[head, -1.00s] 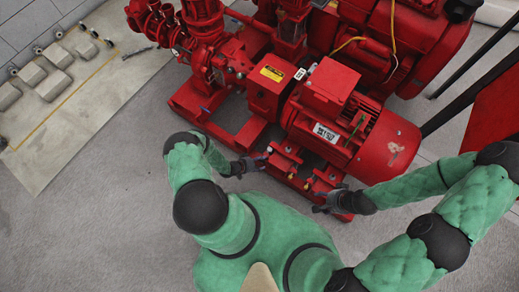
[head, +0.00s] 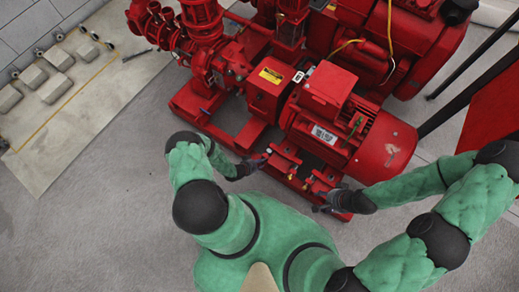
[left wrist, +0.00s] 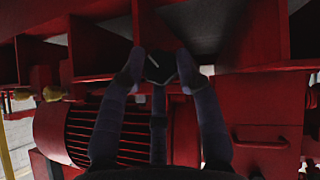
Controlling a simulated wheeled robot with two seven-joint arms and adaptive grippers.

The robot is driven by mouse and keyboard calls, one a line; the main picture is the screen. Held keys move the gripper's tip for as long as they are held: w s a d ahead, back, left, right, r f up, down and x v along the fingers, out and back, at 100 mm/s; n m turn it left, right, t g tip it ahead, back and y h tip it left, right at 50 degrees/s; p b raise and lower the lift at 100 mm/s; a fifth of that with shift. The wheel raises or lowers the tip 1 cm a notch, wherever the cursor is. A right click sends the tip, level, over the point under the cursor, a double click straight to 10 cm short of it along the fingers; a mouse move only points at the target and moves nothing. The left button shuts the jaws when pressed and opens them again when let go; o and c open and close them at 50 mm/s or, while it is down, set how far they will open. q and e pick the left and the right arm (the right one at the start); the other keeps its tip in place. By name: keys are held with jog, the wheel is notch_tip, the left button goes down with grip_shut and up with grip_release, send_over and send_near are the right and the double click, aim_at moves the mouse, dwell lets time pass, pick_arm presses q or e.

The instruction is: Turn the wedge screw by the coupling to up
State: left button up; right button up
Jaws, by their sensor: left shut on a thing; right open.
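The red motor (head: 385,150) and the red coupling cover (head: 268,95) with its yellow label sit on the red base frame. My left gripper (head: 264,160) is at the frame's near edge, beside the motor foot at the coupling end. In the left wrist view my left gripper (left wrist: 160,68) is shut on a dark, six-sided screw head (left wrist: 159,66), one finger on each side. A short white mark on the head points nearly up in that picture, leaning slightly left. In the head view the screw is hidden by the gripper. My right gripper (head: 318,206) is open near the frame's right end.
Small yellow-tipped fittings (head: 308,183) stand along the frame edge between my grippers. Red frame ribs (left wrist: 292,40) are close around the left gripper. Red pump piping (head: 205,60) stands at the back left. The grey floor (head: 90,220) is clear at left.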

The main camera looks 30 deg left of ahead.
pick_arm(q)
jog(key=shift+s+d+f+m+y+p, duration=0.2)
jog(key=shift+m+y+p, duration=0.3)
jog(key=shift+y, duration=0.75)
jog(key=shift+s+d+f+m+y+p, duration=0.2)
jog(key=shift+m+y, duration=0.5)
jog(key=shift+y, duration=0.55)
jog(key=shift+a+r, duration=0.1)
jog(key=shift+r, duration=0.05)
jog(key=o, duration=1.1)
jog(key=shift+w, duration=0.1)
jog(key=shift+w+a+r, duration=0.1)
jog(key=shift+r, duration=0.05)
